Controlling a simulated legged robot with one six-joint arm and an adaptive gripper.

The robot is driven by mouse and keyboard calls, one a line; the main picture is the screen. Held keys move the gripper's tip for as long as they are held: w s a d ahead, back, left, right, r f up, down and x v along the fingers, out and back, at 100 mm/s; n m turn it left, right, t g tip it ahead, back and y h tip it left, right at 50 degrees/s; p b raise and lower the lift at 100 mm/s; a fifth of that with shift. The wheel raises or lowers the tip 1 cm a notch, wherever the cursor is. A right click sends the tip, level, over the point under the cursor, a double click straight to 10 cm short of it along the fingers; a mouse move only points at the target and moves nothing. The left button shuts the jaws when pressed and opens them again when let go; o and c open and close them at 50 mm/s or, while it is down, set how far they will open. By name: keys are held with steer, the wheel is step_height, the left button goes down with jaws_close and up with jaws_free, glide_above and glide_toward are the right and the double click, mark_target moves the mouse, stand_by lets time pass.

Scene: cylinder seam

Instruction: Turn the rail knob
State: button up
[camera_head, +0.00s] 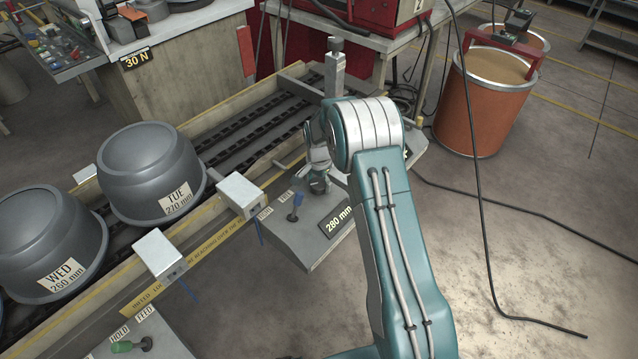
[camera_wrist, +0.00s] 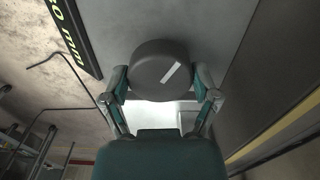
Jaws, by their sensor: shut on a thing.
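The rail knob (camera_wrist: 150,62) is a round dark grey knob with a white pointer line, tilted from lower left to upper right in the wrist view. My gripper (camera_wrist: 162,84) is shut on it, with one finger against each side. In the head view, my gripper (camera_head: 318,184) reaches down to the grey control panel (camera_head: 300,250), and my arm hides most of the knob. A black plate reading "280 mm" (camera_head: 338,221) sits on the panel to the right of my gripper.
Grey pots marked "TUE 270 mm" (camera_head: 150,165) and "WED 260 mm" (camera_head: 48,245) sit on the conveyor (camera_head: 250,130). An orange drum (camera_head: 480,110) stands at upper right. Floor at right is open, crossed by cables.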

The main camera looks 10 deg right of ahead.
mark_target(317, 183)
steer(key=shift+s+a+f+m, duration=0.1)
steer(key=shift+s+f+m, duration=0.1)
steer(key=shift+m, duration=0.1)
steer(key=o, duration=1)
steer(key=shift+c, duration=0.2)
steer(key=shift+w+r, duration=0.1)
steer(key=shift+r, duration=0.1)
steer(key=shift+w+r, duration=0.1)
steer(key=shift+r, duration=0.15)
step_height(317, 183, up, 11)
steer(key=shift+a+r, duration=0.1)
